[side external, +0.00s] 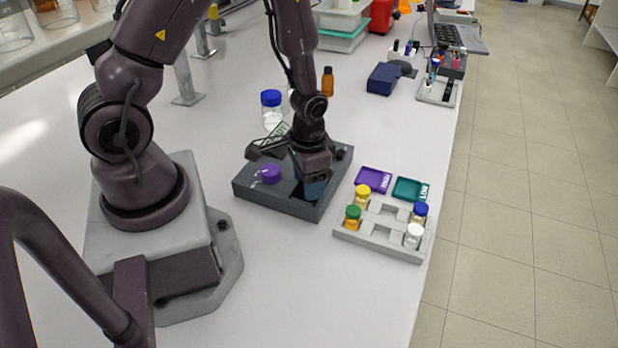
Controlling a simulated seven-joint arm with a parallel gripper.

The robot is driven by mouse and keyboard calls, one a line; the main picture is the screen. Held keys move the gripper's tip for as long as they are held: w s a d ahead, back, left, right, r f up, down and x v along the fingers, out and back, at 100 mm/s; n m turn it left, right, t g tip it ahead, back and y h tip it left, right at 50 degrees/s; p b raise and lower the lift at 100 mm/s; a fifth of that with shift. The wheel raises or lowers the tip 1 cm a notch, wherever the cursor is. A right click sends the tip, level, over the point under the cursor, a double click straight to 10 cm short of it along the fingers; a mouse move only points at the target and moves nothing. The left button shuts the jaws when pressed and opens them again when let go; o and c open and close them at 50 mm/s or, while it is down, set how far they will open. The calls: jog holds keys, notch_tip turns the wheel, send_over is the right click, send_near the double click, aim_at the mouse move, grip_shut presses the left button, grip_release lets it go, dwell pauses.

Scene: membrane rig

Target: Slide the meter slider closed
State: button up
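The dark grey rig box (264,195) sits on the white bench in front of my arm, with a purple round knob (270,173) on its top. My gripper (313,180) points down over the right part of the box. A blue part (314,189) shows right under and beside the fingers; I cannot tell whether it is the meter slider or whether the fingers touch it. The fingers are dark and small here, so their opening cannot be made out. The gripper hides much of the box top. No meter slider can be clearly picked out.
A grey rack (375,238) with several capped vials stands right of the box. A purple tray (373,180) and a teal tray (410,189) lie behind it. A blue-capped jar (271,110) and a brown bottle (328,82) stand behind the box. The bench front is clear.

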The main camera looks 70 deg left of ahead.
notch_tip(320, 180, up, 13)
dwell(0.6)
jog(key=s+d+r+t, duration=0.2)
jog(key=s+r, duration=0.2)
jog(key=r, duration=0.4)
jog(key=s+d+r+t, duration=0.3)
jog(key=r, duration=0.6)
jog(key=shift+s+t, duration=0.3)
jog(key=shift+s, duration=0.1)
dwell(0.3)
